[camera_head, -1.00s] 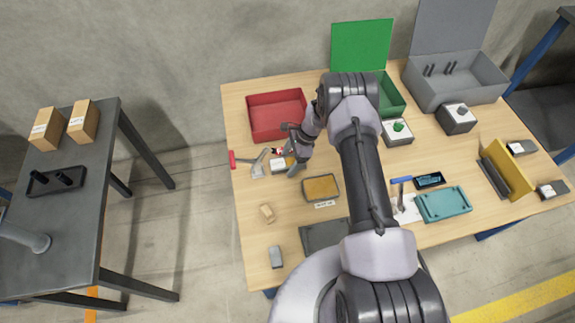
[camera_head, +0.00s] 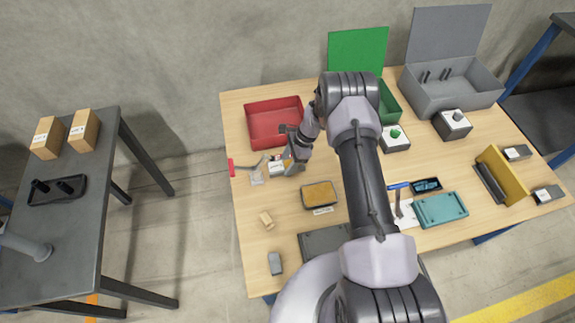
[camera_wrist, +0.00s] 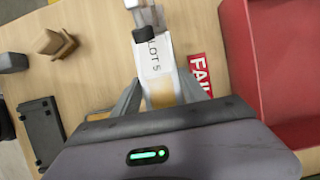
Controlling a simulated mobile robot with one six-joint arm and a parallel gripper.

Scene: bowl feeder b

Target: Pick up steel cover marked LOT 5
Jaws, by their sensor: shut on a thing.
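The steel cover (camera_wrist: 155,58) shows a pale top marked "LOT 5" in the wrist view, with a yellowish part nearer me. A metal clamp (camera_wrist: 147,18) with a black tip overlaps the cover's far end in the wrist view. I cannot tell whether the tip touches it, or whether the cover is lifted.
The clamp has a red handle (camera_head: 231,168) at the table's left edge. A red bin (camera_head: 275,124) stands close by, with a red "FAIL" label (camera_wrist: 200,73) beside it. A yellow-topped tray (camera_head: 320,194) and a small wooden block (camera_head: 266,220) lie nearer the front.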

